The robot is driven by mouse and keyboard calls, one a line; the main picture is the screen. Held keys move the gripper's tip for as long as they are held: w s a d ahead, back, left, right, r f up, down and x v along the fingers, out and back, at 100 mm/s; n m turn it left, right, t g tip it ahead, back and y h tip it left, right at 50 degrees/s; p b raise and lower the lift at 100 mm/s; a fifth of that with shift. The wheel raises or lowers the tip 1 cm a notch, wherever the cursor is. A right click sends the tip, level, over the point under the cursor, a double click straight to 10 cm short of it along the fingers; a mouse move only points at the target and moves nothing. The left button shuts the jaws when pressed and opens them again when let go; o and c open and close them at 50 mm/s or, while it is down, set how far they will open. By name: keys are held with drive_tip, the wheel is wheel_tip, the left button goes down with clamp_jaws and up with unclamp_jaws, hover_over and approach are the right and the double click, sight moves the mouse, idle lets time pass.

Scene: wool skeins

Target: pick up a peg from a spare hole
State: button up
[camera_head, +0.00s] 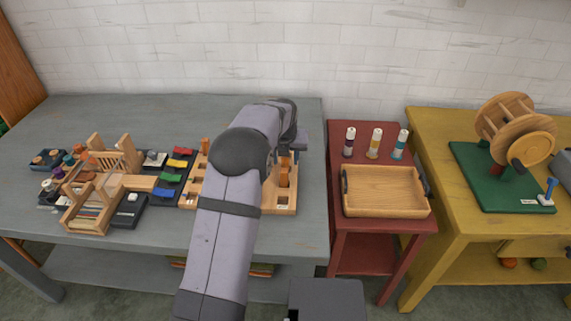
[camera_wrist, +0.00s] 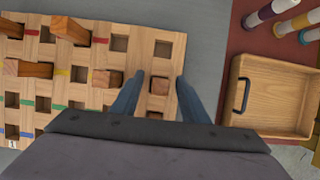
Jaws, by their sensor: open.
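A light wooden pegboard (camera_wrist: 172,48) with square holes fills the left and middle of the wrist view; in the head view its front edge (camera_head: 278,212) shows beside my arm. Several wooden pegs stand in it, such as one at the top left (camera_wrist: 72,30) and one left of my fingers (camera_wrist: 107,79). My gripper (camera_wrist: 160,78) is open. An empty hole (camera_wrist: 155,114) lies just below that peg, partly hidden. My arm hides much of the board in the head view.
Left of the board are coloured blocks and a wooden rack (camera_head: 92,205) on the grey table (camera_head: 60,122). Right, a red table (camera_head: 340,226) holds a wooden tray (camera_head: 385,190) and thread spools (camera_head: 375,143). A yellow table (camera_head: 440,135) bears a wooden winder (camera_head: 515,130).

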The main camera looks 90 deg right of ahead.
clamp_jaws()
drive_tip(key=shift+r, duration=0.1)
wheel_tip(320, 180, up, 10)
drive_tip(key=shift+f+b, duration=0.1)
drive_tip(key=shift+b, duration=0.2)
drive_tip(key=shift+r+p, duration=2.55)
drive_tip(key=shift+p, duration=0.2)
drive_tip(key=shift+w, duration=0.1)
